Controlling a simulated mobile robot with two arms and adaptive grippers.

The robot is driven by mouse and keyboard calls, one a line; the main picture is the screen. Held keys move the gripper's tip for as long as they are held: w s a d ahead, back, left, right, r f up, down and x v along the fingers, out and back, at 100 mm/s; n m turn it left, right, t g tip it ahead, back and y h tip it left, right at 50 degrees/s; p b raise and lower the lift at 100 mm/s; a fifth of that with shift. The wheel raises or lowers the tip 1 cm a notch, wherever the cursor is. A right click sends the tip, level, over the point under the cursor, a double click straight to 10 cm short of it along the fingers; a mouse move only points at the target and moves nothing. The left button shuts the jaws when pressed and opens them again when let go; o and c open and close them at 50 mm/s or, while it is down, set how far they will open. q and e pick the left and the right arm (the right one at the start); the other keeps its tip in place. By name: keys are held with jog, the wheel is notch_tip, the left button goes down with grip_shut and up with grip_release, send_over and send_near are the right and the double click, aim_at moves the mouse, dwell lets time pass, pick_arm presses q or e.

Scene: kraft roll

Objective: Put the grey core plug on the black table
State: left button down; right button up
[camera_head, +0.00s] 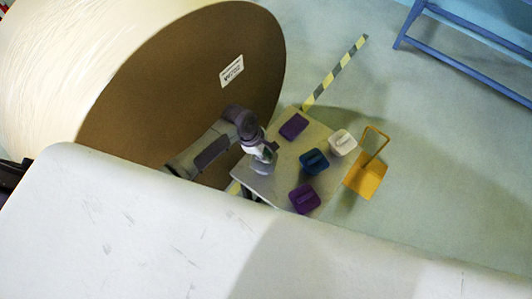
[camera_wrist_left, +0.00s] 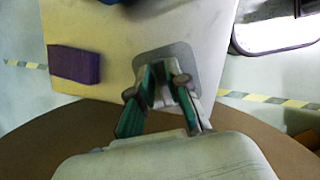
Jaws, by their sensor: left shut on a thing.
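My left gripper (camera_head: 266,160) is at the left edge of a small pale table and also shows in the left wrist view (camera_wrist_left: 162,95). Its green-padded fingers are shut on the grey core plug (camera_wrist_left: 180,54), a flat grey piece with rounded corners. In the left wrist view the plug is in front of the pale tabletop. I cannot tell whether it touches it. In the head view the plug is mostly hidden by the gripper. I see no table that is clearly black. My right gripper is not in view.
The pale table (camera_head: 284,183) holds a purple block (camera_head: 293,126), a blue plug (camera_head: 314,161), a white plug (camera_head: 342,143) and a purple plug (camera_head: 304,198). A huge roll (camera_head: 190,85) stands behind my left arm. An orange stand (camera_head: 366,181) is at the right.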

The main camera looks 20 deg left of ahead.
aim_at(254, 162)
pick_arm(q)
jog(key=c, duration=1.1)
grip_release()
jog(key=shift+c, duration=0.2)
jog(key=v, duration=1.2)
